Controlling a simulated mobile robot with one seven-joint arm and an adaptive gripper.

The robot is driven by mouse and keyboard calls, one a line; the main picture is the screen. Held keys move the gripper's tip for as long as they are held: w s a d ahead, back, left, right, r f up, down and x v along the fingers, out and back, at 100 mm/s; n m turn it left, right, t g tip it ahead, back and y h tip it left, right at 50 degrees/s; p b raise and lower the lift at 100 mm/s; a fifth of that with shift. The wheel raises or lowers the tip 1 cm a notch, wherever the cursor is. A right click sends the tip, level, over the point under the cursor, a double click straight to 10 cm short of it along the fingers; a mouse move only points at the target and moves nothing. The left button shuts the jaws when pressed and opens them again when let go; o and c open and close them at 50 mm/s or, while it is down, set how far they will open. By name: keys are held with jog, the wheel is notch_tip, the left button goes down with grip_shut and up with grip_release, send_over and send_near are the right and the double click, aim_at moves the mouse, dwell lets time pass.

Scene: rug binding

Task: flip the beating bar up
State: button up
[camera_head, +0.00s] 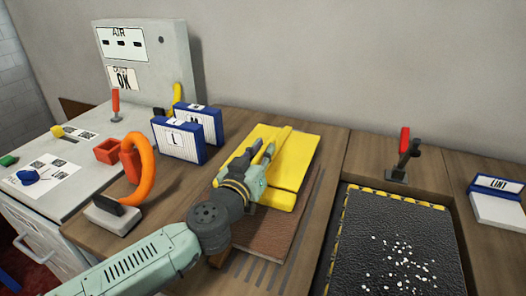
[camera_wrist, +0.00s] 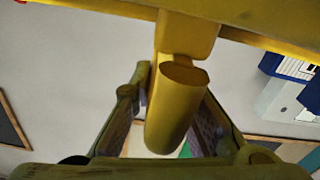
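The yellow beating bar (camera_head: 298,150) lies as a wide yellow piece over a brown rug piece (camera_head: 241,229) on the wooden bench. In the wrist view a yellow rounded handle (camera_wrist: 177,110) hangs from a yellow crosspiece (camera_wrist: 185,32). My gripper (camera_head: 262,152) is low over the yellow bar, its fingers spread apart. In the wrist view my gripper (camera_wrist: 172,88) has one finger on each side of the handle. A gap shows beside the left finger; contact at the fingertips cannot be made out.
An orange loop (camera_head: 140,170) on a grey base and blue-white boxes (camera_head: 180,139) stand left. A grey AIR cabinet (camera_head: 148,55) stands behind. At right are a red-handled lever (camera_head: 402,150), a black tray surface (camera_head: 385,220) with white specks, and a LINT box (camera_head: 496,208).

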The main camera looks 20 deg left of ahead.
grip_shut()
dwell(0.4)
